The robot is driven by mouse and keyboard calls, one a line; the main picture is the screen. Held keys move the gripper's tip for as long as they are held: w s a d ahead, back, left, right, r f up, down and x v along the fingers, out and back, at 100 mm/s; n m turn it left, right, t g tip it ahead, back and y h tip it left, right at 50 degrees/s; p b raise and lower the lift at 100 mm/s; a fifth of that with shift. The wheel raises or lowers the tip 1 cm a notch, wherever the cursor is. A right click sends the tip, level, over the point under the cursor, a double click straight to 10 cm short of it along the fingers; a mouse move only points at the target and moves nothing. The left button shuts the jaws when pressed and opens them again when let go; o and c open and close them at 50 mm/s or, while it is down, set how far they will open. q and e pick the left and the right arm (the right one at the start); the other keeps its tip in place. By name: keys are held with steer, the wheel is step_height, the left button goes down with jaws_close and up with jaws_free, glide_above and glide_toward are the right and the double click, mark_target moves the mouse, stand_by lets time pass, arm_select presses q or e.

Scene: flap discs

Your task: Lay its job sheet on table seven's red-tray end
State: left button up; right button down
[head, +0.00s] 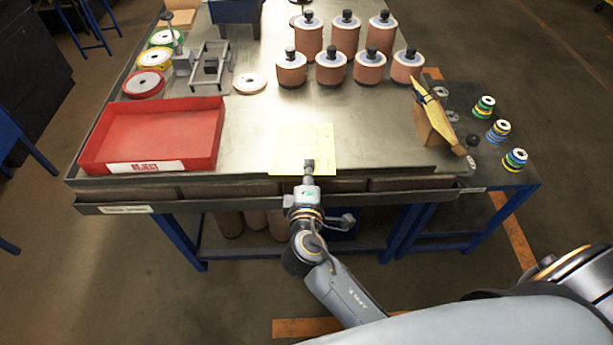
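A pale yellow job sheet (302,140) is at the front edge of the metal table (240,150), to the right of the red tray (112,139). It looks flat; I cannot tell if it lies on the top or hovers just above. My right gripper (309,165) reaches in from the front, its fingertips overlapping the middle of the sheet's near edge. The fingers show as one dark block, so whether they pinch the sheet is unclear. The red tray is empty and has a "REJECT" label. My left gripper is out of view.
Several copper-coloured cylinders (331,67) with black knobs stand at the back right. Flap discs (144,83) and a metal fixture (209,68) are behind the tray. A wooden block with a yellow piece (434,117) stands at the right edge. Table top behind the sheet is clear.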

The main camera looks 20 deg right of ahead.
steer(key=shift+w+a+f, duration=0.15)
steer(key=shift+w+f, duration=0.05)
steer(key=shift+f, duration=0.4)
steer(key=shift+w+a+f, duration=0.1)
steer(key=shift+w+f, duration=0.1)
steer(key=shift+f, duration=0.4)
steer(key=shift+f+p, duration=0.35)
steer(key=shift+f, duration=0.25)
steer(key=shift+f, duration=0.25)
steer(key=c, duration=1.5)
jaws_free()
steer(key=shift+r, duration=0.1)
